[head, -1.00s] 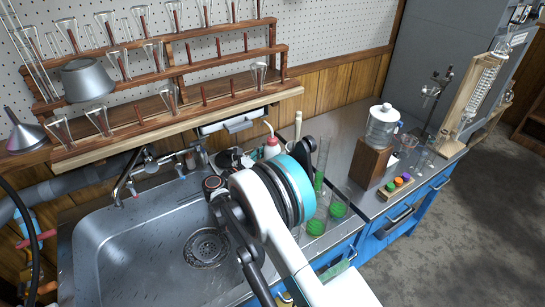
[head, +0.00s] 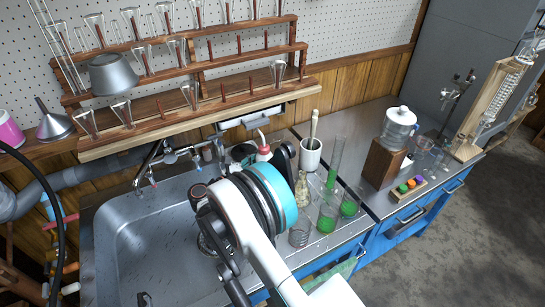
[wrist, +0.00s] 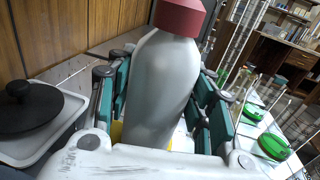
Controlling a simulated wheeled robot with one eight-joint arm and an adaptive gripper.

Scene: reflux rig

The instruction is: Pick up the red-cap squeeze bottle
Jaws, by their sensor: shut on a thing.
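The squeeze bottle (wrist: 160,85) has a grey-white translucent body and a red cap (wrist: 180,16). It fills the middle of the wrist view, between the green-padded fingers of my gripper (wrist: 164,98), which is shut on it. In the head view, the bottle's red cap (head: 264,149) and pale bent nozzle show just above my wrist. The rest of the bottle and my fingertips are hidden there behind my arm. Whether its base is clear of the surface cannot be seen.
A white mug (head: 310,155), a tall cylinder with green liquid (head: 334,165) and green-filled flasks (head: 327,219) stand close right of my wrist. The sink (head: 140,240) lies left. A glassware rack (head: 190,115) stands behind. A black-lidded dish (wrist: 38,112) sits left of the bottle.

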